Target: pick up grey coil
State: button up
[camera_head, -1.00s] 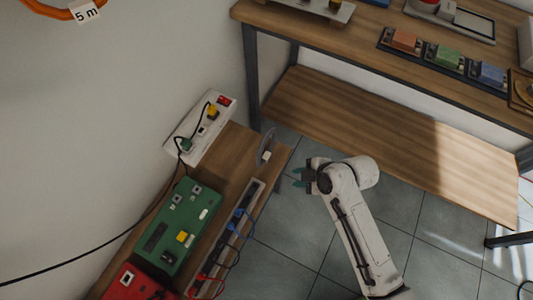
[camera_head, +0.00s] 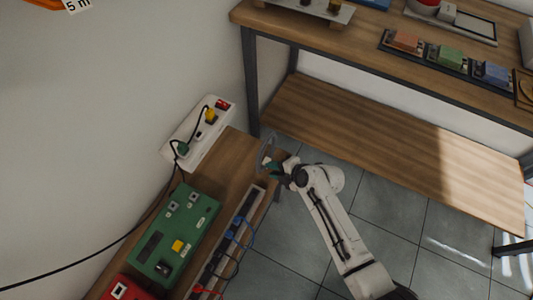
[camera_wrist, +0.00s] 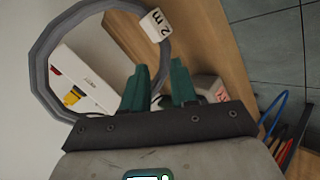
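The grey coil (camera_wrist: 42,70) is a ring with a white "2 m" tag (camera_wrist: 155,25). In the wrist view it fills the upper left, and its near side runs down toward my fingers and is partly hidden by them. In the head view the coil (camera_head: 265,150) stands at the end of the low wooden bench. My gripper (camera_wrist: 158,80) has two green fingers, apart with a gap between them. The coil's near edge appears at this gap; whether the fingers touch it, I cannot tell. In the head view my gripper (camera_head: 274,169) is right beside the coil.
A green box (camera_head: 172,236), a red box (camera_head: 124,289) and a cable rail (camera_head: 232,236) are nearer. The tall table's lower shelf (camera_head: 370,140) is bare, to the right.

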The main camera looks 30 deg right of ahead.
aim_at(264, 168)
jog(key=shift+x, duration=2.65)
jog(key=shift+f, duration=0.1)
jog(key=shift+c, duration=0.2)
grip_shut()
